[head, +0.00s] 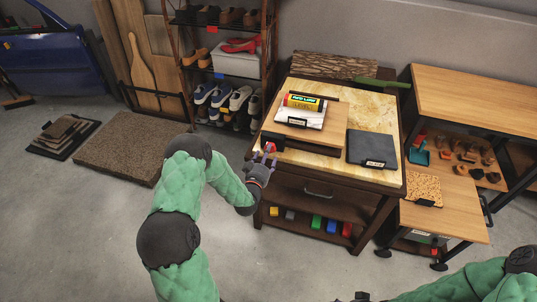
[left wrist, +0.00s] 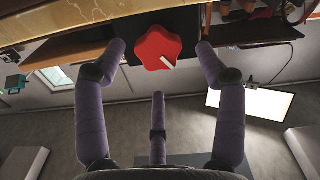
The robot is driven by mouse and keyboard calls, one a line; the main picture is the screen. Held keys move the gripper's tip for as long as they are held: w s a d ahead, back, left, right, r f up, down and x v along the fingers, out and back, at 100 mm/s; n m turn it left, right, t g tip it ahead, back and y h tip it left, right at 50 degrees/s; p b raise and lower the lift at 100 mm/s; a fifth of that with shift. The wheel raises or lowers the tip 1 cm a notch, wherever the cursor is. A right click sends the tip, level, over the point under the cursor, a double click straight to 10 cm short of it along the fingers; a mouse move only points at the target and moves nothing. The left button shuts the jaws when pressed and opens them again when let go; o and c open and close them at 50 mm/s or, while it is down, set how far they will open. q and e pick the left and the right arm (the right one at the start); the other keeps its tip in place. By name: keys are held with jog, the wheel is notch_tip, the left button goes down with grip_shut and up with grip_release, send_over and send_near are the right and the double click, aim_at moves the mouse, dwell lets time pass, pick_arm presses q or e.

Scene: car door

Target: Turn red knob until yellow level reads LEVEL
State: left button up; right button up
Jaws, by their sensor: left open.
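The red knob (left wrist: 159,48) is a lobed disc with a white pointer mark, on a dark plate at the table's front edge. In the left wrist view the mark points to the lower right. The knob is small in the head view (head: 270,147). My left gripper (left wrist: 160,55) is open, its purple fingers on either side of the knob with gaps showing. The yellow level (head: 304,102) lies on a stack of boards on the table. It has a dark display with green text, too small to read surely. My right gripper is not clearly in view.
The stack's wooden board (head: 327,138) rests on the stone-topped table (head: 374,116). A dark slab (head: 372,147) lies to its right. A shoe rack (head: 222,75) stands behind left. Open floor (head: 95,220) lies at the left.

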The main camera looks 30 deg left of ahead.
pick_arm(q)
jog(key=shift+x, duration=1.15)
jog(key=c, duration=1.1)
jog(key=shift+r, duration=0.1)
jog(key=shift+c, duration=0.2)
